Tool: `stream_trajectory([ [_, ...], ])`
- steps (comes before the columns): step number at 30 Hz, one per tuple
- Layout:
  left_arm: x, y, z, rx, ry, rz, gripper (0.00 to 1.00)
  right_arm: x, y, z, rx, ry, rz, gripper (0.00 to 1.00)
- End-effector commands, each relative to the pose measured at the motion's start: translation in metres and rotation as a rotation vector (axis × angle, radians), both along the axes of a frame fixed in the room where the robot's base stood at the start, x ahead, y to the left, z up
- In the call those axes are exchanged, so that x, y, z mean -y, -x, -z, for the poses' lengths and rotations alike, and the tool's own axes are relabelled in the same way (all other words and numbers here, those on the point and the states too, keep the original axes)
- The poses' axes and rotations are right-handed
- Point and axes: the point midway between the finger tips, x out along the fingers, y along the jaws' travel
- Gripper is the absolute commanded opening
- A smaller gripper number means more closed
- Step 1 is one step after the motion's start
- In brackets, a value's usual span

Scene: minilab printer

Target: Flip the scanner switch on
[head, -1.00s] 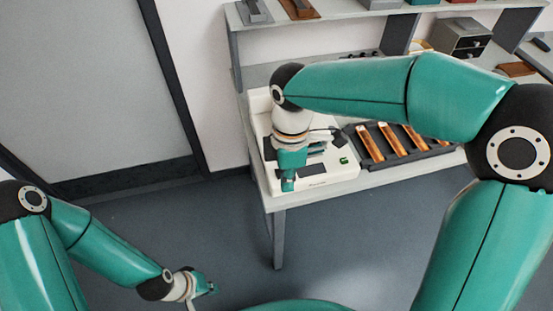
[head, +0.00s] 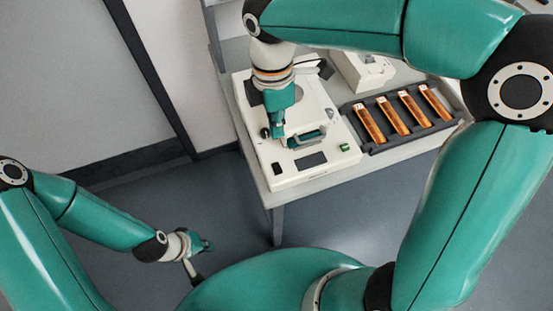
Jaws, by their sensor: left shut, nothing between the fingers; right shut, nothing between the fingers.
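The white scanner (head: 322,172) sits on the bench's near left corner. It has a dark panel on its front and a small green part (head: 344,147) at its front right, which may be the switch; its on or off position is too small to tell. My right gripper (head: 275,133) points down over the left part of the scanner's top, left of the green part and apart from it. It is shut and empty. I cannot tell whether it touches the scanner. My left gripper (head: 206,245) is shut and empty, low over the floor, away from the bench.
A dark tray (head: 372,148) with several orange-brown strips (head: 396,116) lies right of the scanner. A white device (head: 362,72) stands behind, partly hidden by my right arm. The floor in front of the bench is clear.

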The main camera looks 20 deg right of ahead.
Motion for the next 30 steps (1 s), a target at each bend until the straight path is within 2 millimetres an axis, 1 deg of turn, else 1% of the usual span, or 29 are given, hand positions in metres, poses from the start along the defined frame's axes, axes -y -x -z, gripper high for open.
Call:
stream_trajectory([
  [5, 0.0, 0.0, 0.0, 0.0, 0.0, 0.0, 0.0, -0.001, 0.0, 0.004, -0.002, 0.001, -0.003, 0.0],
  [8, 0.0, 0.0, 0.0, 0.001, 0.0, 0.0, 0.0, -0.001, 0.001, 0.012, -0.002, 0.001, -0.003, 0.0],
  [11, 0.0, 0.0, 0.0, 0.001, 0.0, 0.0, 0.0, -0.001, 0.003, 0.025, -0.005, 0.002, -0.003, 0.0],
  [14, 0.0, 0.0, -0.001, 0.001, 0.0, 0.0, 0.0, -0.001, 0.005, 0.043, -0.006, 0.003, -0.004, 0.0],
  [21, 0.0, 0.0, -0.003, 0.001, 0.0, 0.0, 0.0, -0.001, 0.011, 0.093, -0.007, 0.003, -0.005, 0.0],
  [24, 0.0, 0.0, -0.005, 0.001, 0.0, 0.0, 0.0, -0.001, 0.014, 0.11, -0.006, 0.002, -0.005, 0.0],
  [27, 0.0, 0.0, -0.006, 0.001, 0.0, 0.0, 0.0, -0.002, 0.015, 0.123, -0.005, 0.0, -0.005, 0.0],
  [30, 0.0, 0.0, -0.007, 0.001, 0.0, 0.0, 0.0, -0.001, 0.016, 0.133, -0.003, 0.0, -0.006, 0.0],
])
